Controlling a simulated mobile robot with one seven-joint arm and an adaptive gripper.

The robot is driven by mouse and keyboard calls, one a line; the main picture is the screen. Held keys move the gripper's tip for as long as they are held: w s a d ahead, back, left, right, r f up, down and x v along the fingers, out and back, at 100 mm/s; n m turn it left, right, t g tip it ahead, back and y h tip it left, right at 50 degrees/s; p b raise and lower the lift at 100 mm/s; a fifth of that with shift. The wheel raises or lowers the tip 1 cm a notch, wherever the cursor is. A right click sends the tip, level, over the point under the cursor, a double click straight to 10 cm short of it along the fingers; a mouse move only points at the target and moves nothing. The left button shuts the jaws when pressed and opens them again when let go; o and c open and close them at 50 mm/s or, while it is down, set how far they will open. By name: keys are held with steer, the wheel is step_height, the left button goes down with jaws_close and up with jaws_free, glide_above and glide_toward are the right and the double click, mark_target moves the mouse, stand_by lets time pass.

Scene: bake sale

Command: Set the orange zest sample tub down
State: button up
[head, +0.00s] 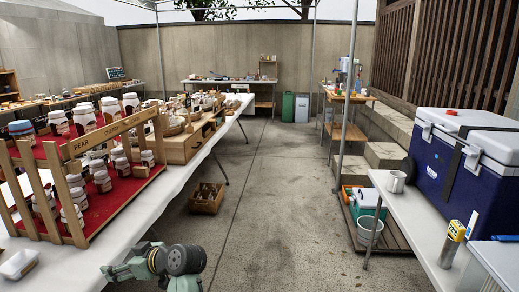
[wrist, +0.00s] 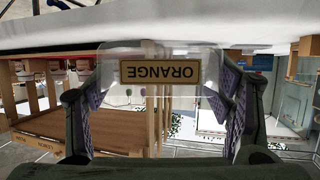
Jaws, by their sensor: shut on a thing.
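The orange zest sample tub (wrist: 205,58) is a clear tub with a brown label reading ORANGE, upside down in the wrist view. My gripper (wrist: 160,95) is shut on it, with one dark padded finger on each side. In the head view only part of my arm shows at the bottom; the fingers and the held tub cannot be made out there. A wooden display rack (head: 68,150) with red shelves and several white-lidded jars stands on the white left table (head: 180,178).
A small white tub (head: 19,263) lies on the left table's near end. A wooden crate (head: 206,198) is on the floor. On the right, a bench (head: 408,215) holds a blue cooler (head: 455,165), a mug (head: 396,182) and a yellow canister (head: 452,245). The middle aisle is clear.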

steer(key=w+d+f+m+t+h, duration=0.2)
steer(key=w+d+f+m+t, duration=0.2)
steer(key=d+f, duration=0.6)
steer(key=s+d+f+m+t+h, duration=0.1)
steer(key=d+f, duration=0.3)
steer(key=d, duration=0.5)
steer(key=s+d+f+m+t+h, duration=0.2)
steer(key=s+d+f+m+h, duration=0.1)
steer(key=d, duration=0.7)
steer(key=s+d+f+m+t+h, duration=0.1)
steer(key=s+d+f+m+h, duration=0.1)
steer(key=d+f, duration=0.3)
steer(key=d, duration=0.4)
steer(key=shift+d+m+t+h, duration=0.3)
steer(key=shift+d+m, duration=0.05)
steer(key=shift+m, duration=0.05)
steer(key=shift+r, duration=0.1)
